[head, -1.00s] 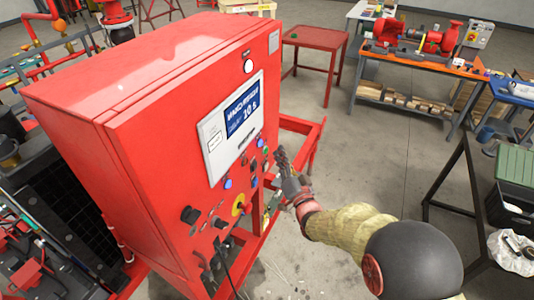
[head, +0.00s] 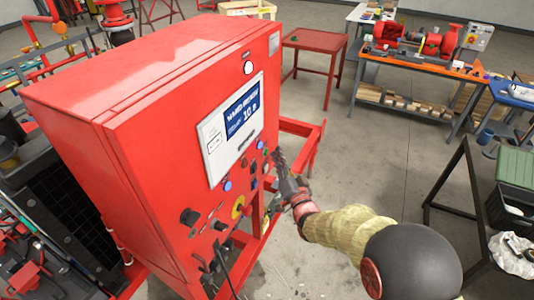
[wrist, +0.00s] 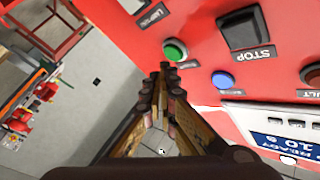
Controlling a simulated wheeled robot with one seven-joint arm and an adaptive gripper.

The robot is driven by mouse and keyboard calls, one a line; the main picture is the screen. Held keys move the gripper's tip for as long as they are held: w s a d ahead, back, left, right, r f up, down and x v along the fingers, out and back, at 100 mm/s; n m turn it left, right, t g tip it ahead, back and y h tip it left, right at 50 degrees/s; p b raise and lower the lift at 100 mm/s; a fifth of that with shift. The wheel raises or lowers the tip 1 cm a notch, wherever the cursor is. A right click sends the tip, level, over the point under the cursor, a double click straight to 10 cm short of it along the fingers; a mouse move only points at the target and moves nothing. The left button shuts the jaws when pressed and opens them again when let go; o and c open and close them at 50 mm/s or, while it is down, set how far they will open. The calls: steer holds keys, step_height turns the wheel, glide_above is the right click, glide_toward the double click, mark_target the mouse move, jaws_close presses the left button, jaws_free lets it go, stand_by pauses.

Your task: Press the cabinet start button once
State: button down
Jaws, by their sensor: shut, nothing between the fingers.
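The red control cabinet (head: 75,95) stands at the left of the head view, with buttons and switches on its front. In the wrist view, a round green button (wrist: 175,50) sits on the red panel, just beyond my fingertips. Its label is not readable. My gripper (wrist: 163,72) is shut and empty, its tips pointing at the panel just beside the green button. I cannot tell whether they touch it. In the head view my gripper (head: 277,154) is at the panel's right edge, partly covering the controls there.
A black switch (wrist: 243,28) labelled STOP, a blue button (wrist: 223,79) and a red lamp (wrist: 311,73) are close by. The display (head: 240,112) reads 10 s. A yellow-ringed knob (head: 238,207) and a cable are lower down. Open floor (head: 385,150) lies to the right.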

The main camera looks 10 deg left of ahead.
steer(key=shift+w+a+b, duration=0.25)
steer(key=shift+a+b, duration=0.55)
steer(key=shift+b, duration=0.15)
stand_by(1.2)
steer(key=shift+d, duration=0.1)
steer(key=shift+s+d, duration=0.25)
steer(key=shift+d, duration=0.45)
steer(key=d, duration=0.1)
steer(key=s+d, duration=0.1)
steer(key=d, duration=0.1)
steer(key=d+b, duration=0.1)
steer(key=shift+s+d, duration=0.35)
stand_by(0.9)
